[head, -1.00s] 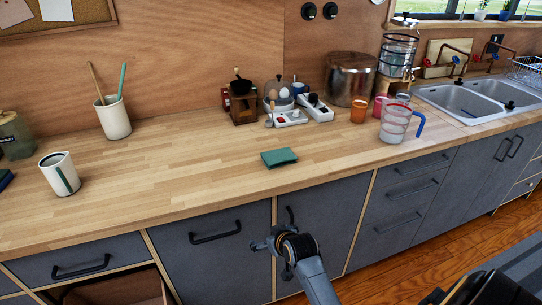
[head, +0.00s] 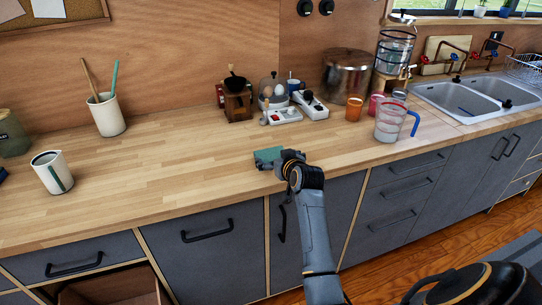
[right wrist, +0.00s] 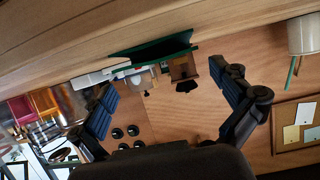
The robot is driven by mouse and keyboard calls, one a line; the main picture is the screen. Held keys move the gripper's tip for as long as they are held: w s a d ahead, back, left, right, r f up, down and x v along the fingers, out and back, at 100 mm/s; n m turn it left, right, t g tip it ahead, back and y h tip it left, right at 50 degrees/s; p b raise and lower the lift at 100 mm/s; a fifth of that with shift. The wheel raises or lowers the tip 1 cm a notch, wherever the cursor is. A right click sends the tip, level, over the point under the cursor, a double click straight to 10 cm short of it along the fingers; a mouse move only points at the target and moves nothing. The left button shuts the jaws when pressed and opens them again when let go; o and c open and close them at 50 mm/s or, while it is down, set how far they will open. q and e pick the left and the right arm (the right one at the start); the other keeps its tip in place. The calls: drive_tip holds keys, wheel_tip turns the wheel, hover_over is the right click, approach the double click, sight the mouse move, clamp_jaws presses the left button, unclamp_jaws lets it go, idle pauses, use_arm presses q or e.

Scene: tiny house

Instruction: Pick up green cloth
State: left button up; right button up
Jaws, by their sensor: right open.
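The green cloth (head: 267,154) lies folded on the wooden counter near its front edge. My right gripper (head: 282,158) is at the counter's front edge, just right of the cloth in the head view, and partly covers it. In the right wrist view, which is upside down, the cloth (right wrist: 152,48) lies ahead between the two spread fingers of the right gripper (right wrist: 161,82). The fingers are open with nothing between their pads. I cannot tell whether a finger touches the cloth. My left gripper is not in view.
The wooden counter (head: 170,165) is clear left of the cloth. A measuring jug (head: 389,123) stands to the right.

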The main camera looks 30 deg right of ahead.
sight(272, 154)
drive_tip(key=shift+p+x, duration=0.35)
drive_tip(key=shift+x, duration=2.35)
drive_tip(key=shift+f, duration=0.1)
drive_tip(key=shift+s, duration=0.1)
drive_tip(key=c, duration=0.6)
